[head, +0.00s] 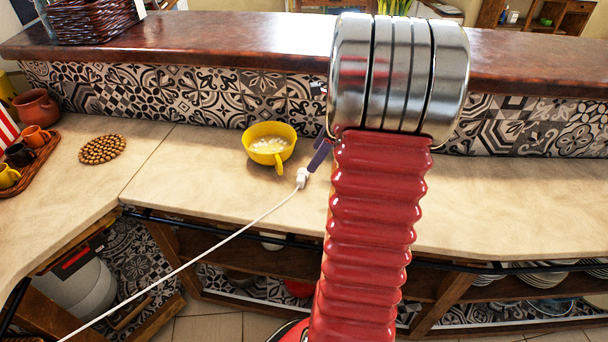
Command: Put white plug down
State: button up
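The white plug (302,178) is at the tip of my gripper (310,169), over the beige counter (220,190). A purple finger of my gripper shows to the left of my red arm and meets the plug. The gripper looks shut on the plug. The rest of the gripper is hidden behind my arm. I cannot tell whether the plug touches the counter.
A yellow cup (269,145) with pale contents stands just behind the plug. A round beaded trivet (102,149) and a tray (37,165) with cups lie to the left. A brown raised ledge (230,45) runs behind. The counter between trivet and yellow cup is clear.

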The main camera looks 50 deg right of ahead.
send_over(304, 175)
jog(key=s, duration=0.2)
jog(key=shift+w+d+f, duration=0.1)
jog(key=shift+d+f, duration=0.15)
jog(key=shift+f, duration=0.9)
jog(key=shift+w+d+f, duration=0.1)
jog(key=shift+d+f, duration=0.1)
jog(key=shift+f, duration=0.95)
jog(key=shift+x, duration=2.6)
jog(key=shift+d, duration=0.15)
jog(key=shift+c, duration=0.5)
jog(key=c, duration=1.1)
jog(key=shift+c, duration=0.2)
notch_tip(304, 175, up, 10)
